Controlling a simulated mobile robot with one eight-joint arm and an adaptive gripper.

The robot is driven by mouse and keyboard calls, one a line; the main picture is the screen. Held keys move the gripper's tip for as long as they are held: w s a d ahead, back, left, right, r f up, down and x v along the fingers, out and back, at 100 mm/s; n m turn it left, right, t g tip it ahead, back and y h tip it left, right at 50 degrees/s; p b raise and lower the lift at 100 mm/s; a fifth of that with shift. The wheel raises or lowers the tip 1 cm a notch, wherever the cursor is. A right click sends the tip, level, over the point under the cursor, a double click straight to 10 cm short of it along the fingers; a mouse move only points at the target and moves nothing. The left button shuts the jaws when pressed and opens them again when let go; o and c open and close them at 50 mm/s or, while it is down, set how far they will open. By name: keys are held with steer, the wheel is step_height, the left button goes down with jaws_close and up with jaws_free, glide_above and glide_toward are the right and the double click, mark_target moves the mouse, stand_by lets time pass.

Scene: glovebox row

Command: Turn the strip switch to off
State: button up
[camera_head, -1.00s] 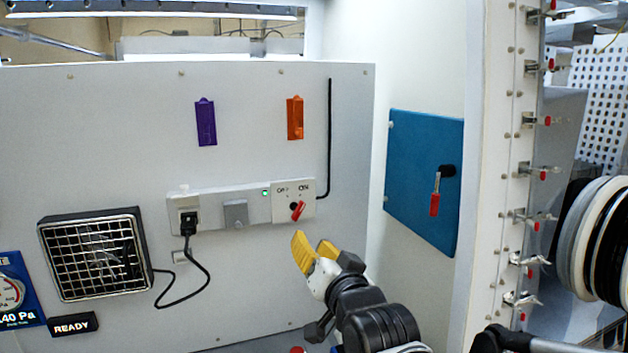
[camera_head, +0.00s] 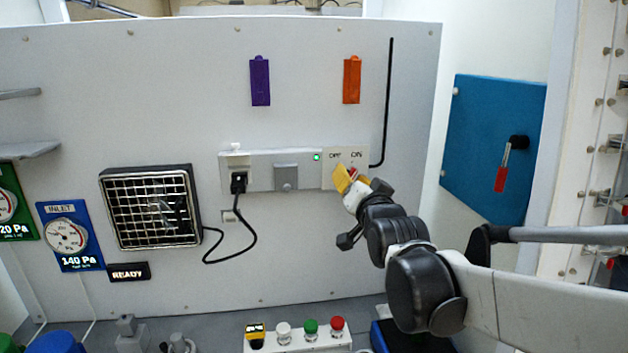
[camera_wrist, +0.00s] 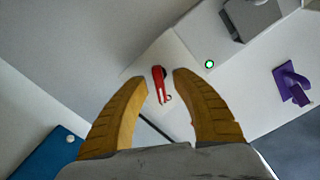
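The strip switch (camera_head: 353,169) is a small red lever at the right end of the white power strip (camera_head: 262,184), under OFF and ON labels. In the head view it is mostly hidden behind my gripper (camera_head: 348,179). In the wrist view the red switch (camera_wrist: 160,86) shows whole, in line with the gap between the yellow fingertips of my gripper (camera_wrist: 160,77). The fingers are apart, one on each side of it, with no visible contact. I cannot tell how deep the lever sits between them. The green light (camera_head: 317,157) on the strip is lit.
A black plug (camera_head: 239,183) sits in the strip's left socket, its cable running to the grilled unit (camera_head: 150,208). A grey block (camera_head: 286,177) is on the strip. Purple (camera_head: 260,82) and orange (camera_head: 352,80) holders are above. A blue panel (camera_head: 480,120) is at right.

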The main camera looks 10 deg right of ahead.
jaws_close()
steer(key=shift+r+n+p, duration=0.1)
steer(key=shift+n+p, duration=0.5)
steer(key=shift+n, duration=0.7)
steer(key=shift+a+n+p, duration=0.1)
steer(key=shift+n+p, duration=0.35)
steer(key=shift+n, duration=1.05)
